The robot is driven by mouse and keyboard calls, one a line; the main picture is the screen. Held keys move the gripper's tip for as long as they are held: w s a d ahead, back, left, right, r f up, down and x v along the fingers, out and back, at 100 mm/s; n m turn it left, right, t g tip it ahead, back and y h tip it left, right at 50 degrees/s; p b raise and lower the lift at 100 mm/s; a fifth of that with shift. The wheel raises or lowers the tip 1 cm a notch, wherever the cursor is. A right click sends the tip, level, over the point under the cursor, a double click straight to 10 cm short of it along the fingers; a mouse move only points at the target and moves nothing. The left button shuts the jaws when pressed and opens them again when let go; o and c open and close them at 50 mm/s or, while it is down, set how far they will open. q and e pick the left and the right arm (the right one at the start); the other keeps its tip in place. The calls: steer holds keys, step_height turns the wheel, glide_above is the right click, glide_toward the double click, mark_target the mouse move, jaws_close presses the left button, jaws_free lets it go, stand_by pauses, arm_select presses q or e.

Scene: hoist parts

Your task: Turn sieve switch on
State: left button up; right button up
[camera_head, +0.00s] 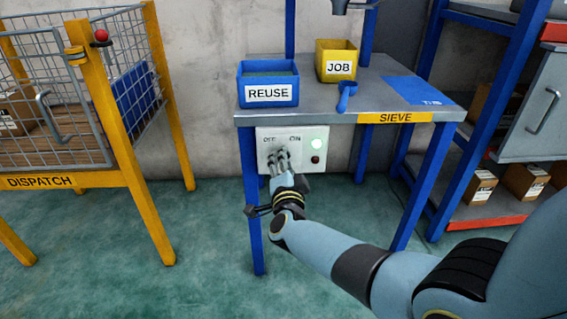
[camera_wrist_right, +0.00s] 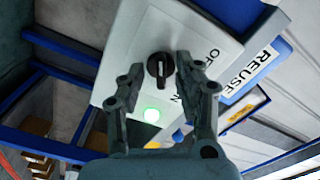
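The sieve switch panel (camera_head: 305,140) is a pale box under the front edge of the sieve table, marked OFF and ON. In the right wrist view its black rotary knob (camera_wrist_right: 159,70) stands between the fingertips of my right gripper. My right gripper (camera_head: 279,158) reaches up to the panel with its fingers apart, one on each side of the knob. I cannot tell whether they touch it. A green lamp (camera_head: 316,144) glows on the panel and also shows in the right wrist view (camera_wrist_right: 151,114). My left gripper is out of view.
The sieve table (camera_head: 300,113) carries a blue REUSE bin (camera_head: 268,95), a yellow JOB bin (camera_head: 337,67) and a blue scoop (camera_head: 346,98). A dark red button (camera_head: 315,160) sits below the lamp. The yellow DISPATCH cage (camera_head: 105,100) stands left. The floor between is clear.

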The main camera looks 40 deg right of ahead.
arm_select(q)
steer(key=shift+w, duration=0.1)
arm_select(e)
steer(key=v, duration=1.2)
steer(key=shift+s, duration=0.1)
steer(key=s+f+n+g+y+p, duration=0.7)
steer(key=s+f+n, duration=0.5)
steer(key=s+f, duration=0.8)
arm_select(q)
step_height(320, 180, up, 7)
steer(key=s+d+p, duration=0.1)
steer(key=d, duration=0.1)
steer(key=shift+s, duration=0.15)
arm_select(e)
steer(key=s+f+n+g, duration=0.2)
steer(key=s, duration=0.7)
steer(key=s+d+f+n+g+y, duration=0.1)
steer(key=s+f+n+g, duration=0.1)
steer(key=s, duration=0.7)
steer(key=s+f+n+g, duration=0.2)
steer(key=s+g, duration=0.1)
steer(key=s, duration=0.7)
steer(key=shift+d+f+n+g+y, duration=0.15)
steer(key=shift+f+n+g+y, duration=0.15)
steer(key=shift+g, duration=0.1)
